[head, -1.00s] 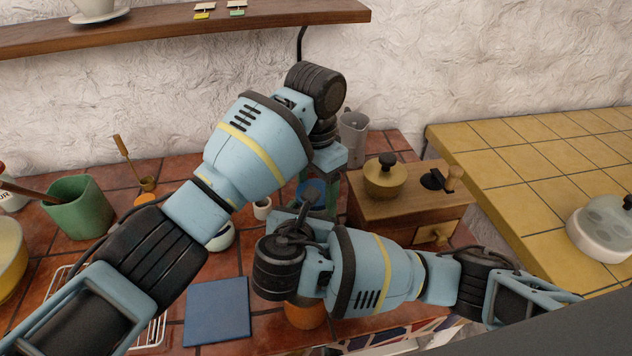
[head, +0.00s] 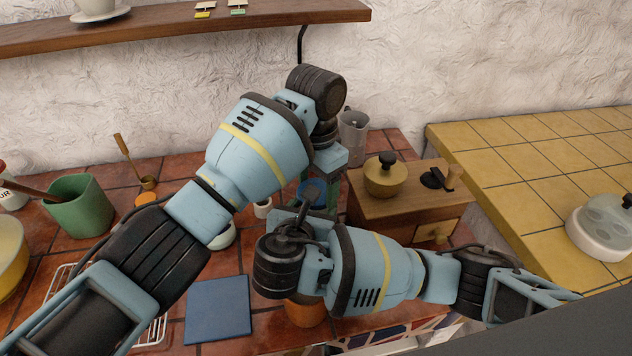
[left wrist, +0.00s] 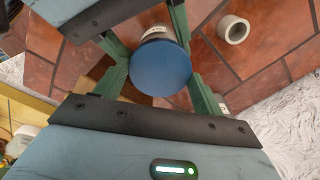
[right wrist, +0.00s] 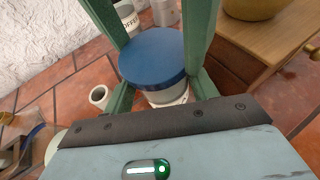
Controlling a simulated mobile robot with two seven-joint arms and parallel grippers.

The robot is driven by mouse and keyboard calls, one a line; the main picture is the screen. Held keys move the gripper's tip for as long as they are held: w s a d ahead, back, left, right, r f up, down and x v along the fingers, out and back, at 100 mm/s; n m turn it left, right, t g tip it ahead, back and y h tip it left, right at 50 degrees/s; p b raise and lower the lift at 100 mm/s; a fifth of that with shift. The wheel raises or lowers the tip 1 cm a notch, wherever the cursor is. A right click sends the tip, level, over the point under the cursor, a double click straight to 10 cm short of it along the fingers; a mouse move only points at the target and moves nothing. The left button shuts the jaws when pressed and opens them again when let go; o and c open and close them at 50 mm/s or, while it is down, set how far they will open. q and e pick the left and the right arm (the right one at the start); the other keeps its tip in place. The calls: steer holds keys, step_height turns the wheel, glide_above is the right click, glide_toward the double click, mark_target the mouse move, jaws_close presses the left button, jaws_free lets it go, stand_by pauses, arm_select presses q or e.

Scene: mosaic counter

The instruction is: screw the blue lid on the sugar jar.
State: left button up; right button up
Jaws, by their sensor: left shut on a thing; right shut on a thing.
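The blue lid (left wrist: 160,67) lies flat over the mouth of the sugar jar (right wrist: 167,97), whose pale body and label show under its rim. It also shows in the head view (head: 312,190), between my two hands. My left gripper (left wrist: 160,82) comes from behind, its green fingers shut on the lid at opposite sides. My right gripper (right wrist: 160,92) comes from the front, its fingers shut on the jar just below the lid. The jar looks upright. Its lower part is hidden in the head view, and I cannot tell how tightly the lid sits.
A wooden grinder (head: 400,208) stands close on the right, with a grey pot (head: 353,135) behind. A small white cup (head: 263,208) is just left of the jar. A shelf (head: 180,30) hangs above.

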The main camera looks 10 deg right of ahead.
arm_select(q)
steer(key=shift+w+a+f, duration=0.1)
steer(key=shift+a+f, duration=0.05)
steer(key=shift+f, duration=0.55)
arm_select(e)
steer(key=shift+a+r, duration=0.15)
arm_select(q)
steer(key=o, duration=0.6)
arm_select(e)
steer(key=shift+r, duration=0.1)
arm_select(q)
steer(key=shift+o, duration=0.3)
arm_select(e)
jaws_close()
arm_select(q)
steer(key=shift+o, duration=1.1)
steer(key=shift+r, duration=0.1)
steer(key=r+n, duration=0.4)
steer(key=r, duration=0.1)
steer(key=r+n, duration=0.2)
steer(key=shift+d+r+n, duration=0.25)
steer(key=shift+n, duration=0.05)
steer(key=shift+a+r+n, duration=0.1)
steer(key=shift+r+n, duration=0.5)
steer(key=shift+n, duration=0.1)
arm_select(e)
steer(key=shift+f, duration=0.2)
